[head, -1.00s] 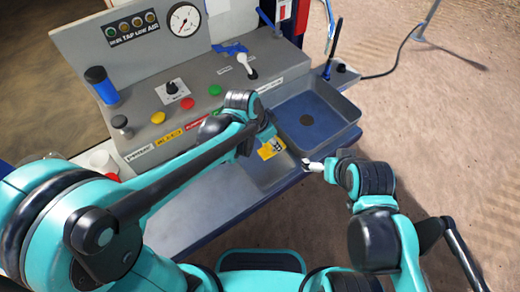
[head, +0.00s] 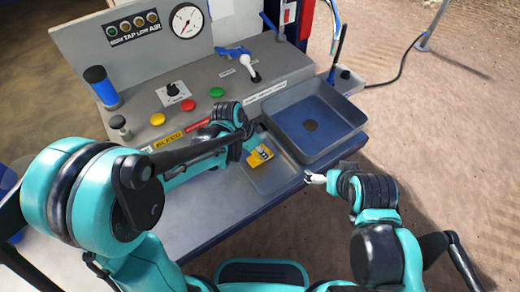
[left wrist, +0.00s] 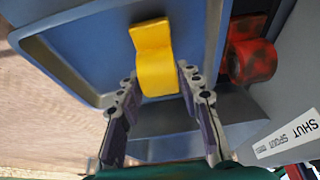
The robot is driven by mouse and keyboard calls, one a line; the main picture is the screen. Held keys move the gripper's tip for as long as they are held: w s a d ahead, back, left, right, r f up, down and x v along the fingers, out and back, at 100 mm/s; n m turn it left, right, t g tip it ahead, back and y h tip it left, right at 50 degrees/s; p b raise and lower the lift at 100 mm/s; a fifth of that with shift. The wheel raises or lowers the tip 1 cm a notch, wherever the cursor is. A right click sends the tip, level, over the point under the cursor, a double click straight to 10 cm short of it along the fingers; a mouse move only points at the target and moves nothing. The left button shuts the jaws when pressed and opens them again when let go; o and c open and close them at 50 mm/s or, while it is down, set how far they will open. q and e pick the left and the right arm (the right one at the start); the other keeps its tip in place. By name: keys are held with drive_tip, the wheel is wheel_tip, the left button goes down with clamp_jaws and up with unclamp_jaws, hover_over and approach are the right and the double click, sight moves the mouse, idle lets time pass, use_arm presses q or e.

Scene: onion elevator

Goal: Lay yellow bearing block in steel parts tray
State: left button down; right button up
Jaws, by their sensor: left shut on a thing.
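The yellow bearing block (head: 258,156) is in my left gripper (head: 250,144), which is shut on it. In the left wrist view the block (left wrist: 155,70) stands out between the two fingers (left wrist: 160,105), with a blue surface and pale rim behind it. In the head view the block is over the left part of a shallow grey tray (head: 284,178), apparently the steel parts tray. I cannot tell whether the block touches it. My right gripper (head: 314,178) is near the tray's right end with no object seen in it; its fingers are too small to judge.
A deeper blue-grey basin (head: 340,112) with a dark round spot in its floor adjoins the tray.

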use_arm(q)
drive_tip(key=shift+f, duration=0.15)
drive_tip(key=c, duration=1)
unclamp_jaws()
drive_tip(key=shift+r, duration=0.35)
drive_tip(key=p+v, duration=0.5)
drive_tip(key=v, duration=0.7)
drive_tip(key=s+a+r+n+t+y, duration=0.1)
drive_tip(key=s+a+n, duration=0.2)
drive_tip(key=s+a, duration=0.1)
drive_tip(key=s+a+r+n+t+y, duration=0.1)
drive_tip(key=s+a+n+t, duration=0.1)
drive_tip(key=s+a+n, duration=0.1)
drive_tip(key=s+a+r+n+t+y, duration=0.1)
drive_tip(key=s+a+n, duration=0.3)
drive_tip(key=a, duration=0.1)
drive_tip(key=shift+s+a+r+n+y+b, duration=0.15)
drive_tip(key=shift+s+n+y+b, duration=0.15)
drive_tip(key=shift+s+n+y, duration=0.1)
